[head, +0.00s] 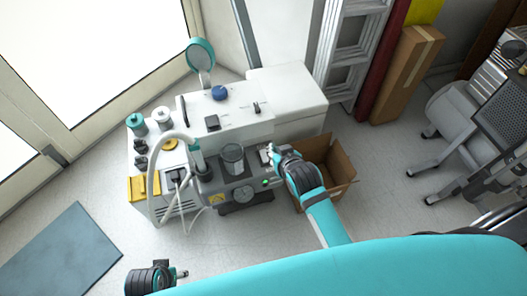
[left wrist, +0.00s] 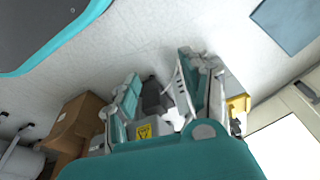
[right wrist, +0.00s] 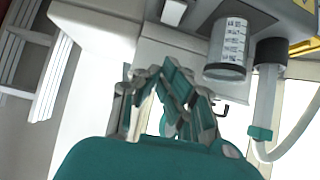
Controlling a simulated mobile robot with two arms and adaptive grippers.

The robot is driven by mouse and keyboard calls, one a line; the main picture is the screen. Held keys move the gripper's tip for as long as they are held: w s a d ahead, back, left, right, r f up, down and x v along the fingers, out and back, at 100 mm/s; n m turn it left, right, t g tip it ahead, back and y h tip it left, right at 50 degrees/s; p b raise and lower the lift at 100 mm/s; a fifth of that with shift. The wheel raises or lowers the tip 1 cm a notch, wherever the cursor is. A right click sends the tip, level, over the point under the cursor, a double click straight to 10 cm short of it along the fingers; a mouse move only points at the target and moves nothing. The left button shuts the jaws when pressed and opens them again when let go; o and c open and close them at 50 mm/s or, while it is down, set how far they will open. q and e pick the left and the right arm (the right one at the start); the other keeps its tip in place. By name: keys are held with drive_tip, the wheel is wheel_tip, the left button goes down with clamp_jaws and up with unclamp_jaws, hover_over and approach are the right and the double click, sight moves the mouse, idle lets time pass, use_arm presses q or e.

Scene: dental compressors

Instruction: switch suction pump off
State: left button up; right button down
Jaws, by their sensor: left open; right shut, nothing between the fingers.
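The suction pump (head: 215,190) is a dark grey unit at the front of the white equipment. It has a clear jar (head: 232,158), a round gauge, a yellow warning label and a lit green lamp (head: 265,182). My right gripper (head: 271,151) is shut and empty at the pump's right end, close to a small pale part on its top; contact cannot be told. In the right wrist view its fingers (right wrist: 172,90) are together below the labelled jar (right wrist: 228,45). A white block (right wrist: 173,10) shows near the top edge. My left gripper (left wrist: 165,95) is open and empty, low at the left.
A ribbed white hose (head: 157,180) arches at the pump's left. The white cabinet (head: 290,95) stands behind. An open cardboard box (head: 338,165) is right of the pump, under my right arm. A ladder (head: 350,50) leans behind. The floor by the blue-grey mat (head: 65,250) is free.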

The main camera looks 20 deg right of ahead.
drive_tip(key=b, duration=0.4)
hover_over(266, 156)
drive_tip(key=f, duration=0.6)
drive_tip(key=shift+s+d, duration=0.1)
drive_tip(key=shift+d, duration=0.15)
drive_tip(key=f, duration=0.1)
drive_tip(key=f+b, duration=0.1)
drive_tip(key=f, duration=0.1)
drive_tip(key=shift+w+f, duration=0.2)
drive_tip(key=shift+w, duration=0.15)
drive_tip(key=shift+f, duration=0.4)
use_arm(q)
drive_tip(key=w+v, duration=0.2)
drive_tip(key=v, duration=1)
drive_tip(key=shift+r+t, duration=0.4)
drive_tip(key=shift+r, duration=0.1)
drive_tip(key=shift+s+r, duration=0.1)
use_arm(e)
drive_tip(key=shift+w, duration=0.1)
